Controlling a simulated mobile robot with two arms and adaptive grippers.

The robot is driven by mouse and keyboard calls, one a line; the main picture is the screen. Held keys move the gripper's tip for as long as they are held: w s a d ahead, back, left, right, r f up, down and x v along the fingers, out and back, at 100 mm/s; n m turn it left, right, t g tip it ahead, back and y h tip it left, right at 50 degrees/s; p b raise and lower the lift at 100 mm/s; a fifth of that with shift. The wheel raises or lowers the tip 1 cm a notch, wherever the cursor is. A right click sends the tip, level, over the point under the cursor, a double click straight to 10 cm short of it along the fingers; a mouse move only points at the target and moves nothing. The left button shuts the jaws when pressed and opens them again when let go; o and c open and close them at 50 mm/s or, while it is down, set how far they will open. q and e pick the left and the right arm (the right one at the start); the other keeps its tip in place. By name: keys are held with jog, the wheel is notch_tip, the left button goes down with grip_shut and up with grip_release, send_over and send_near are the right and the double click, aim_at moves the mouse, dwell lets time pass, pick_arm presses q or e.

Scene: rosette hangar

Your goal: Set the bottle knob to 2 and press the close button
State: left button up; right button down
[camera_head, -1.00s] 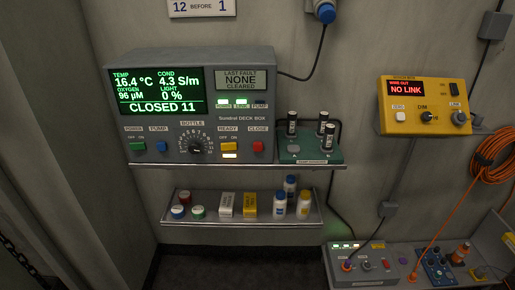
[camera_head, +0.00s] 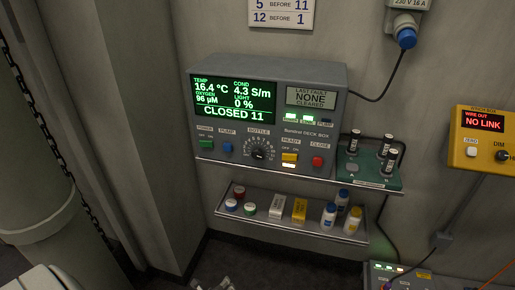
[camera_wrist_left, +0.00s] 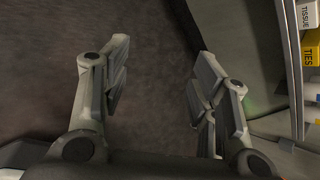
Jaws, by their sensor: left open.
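The grey deck box (camera_head: 330,72) stands on a wall shelf in the head view. Its green display (camera_head: 234,100) reads CLOSED 11. The black bottle knob (camera_head: 258,151) sits low in the middle of its front, with a number dial around it; its pointer is too small to read. The red close button (camera_head: 317,161) is at the lower right of the front. My left gripper (camera_wrist_left: 160,75) is open and empty in the wrist view, over dark floor. Grey parts, apparently its tips, just show at the bottom edge of the head view, below and apart from the box.
A green rack (camera_head: 378,176) with several dark vials stands right of the box. The lower shelf (camera_head: 290,224) holds jars, cartons and bottles; its TIES carton (camera_wrist_left: 310,50) shows close at the wrist view's right. A yellow unit (camera_head: 480,150) hangs at right.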

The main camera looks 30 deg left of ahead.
pick_arm(q)
jog(key=w+r+m+t+p, duration=0.1)
jog(key=w+r+m+t, duration=0.2)
jog(key=r, duration=0.4)
jog(key=w+a+r+m+y+p, duration=0.1)
jog(key=w+r+m, duration=0.2)
jog(key=w+r, duration=0.3)
jog(key=w+r+m+t+p, duration=0.15)
jog(key=r+m, duration=0.25)
jog(key=r, duration=0.4)
jog(key=m+t+p, duration=0.2)
jog(key=m+t, duration=0.3)
jog(key=m, duration=0.4)
send_near(257, 155)
jog(key=p+x, duration=0.1)
jog(key=x, duration=0.8)
jog(key=shift+w+a+f, duration=0.1)
jog(key=shift+w, duration=0.05)
jog(key=c, duration=1)
jog(key=shift+c, duration=0.2)
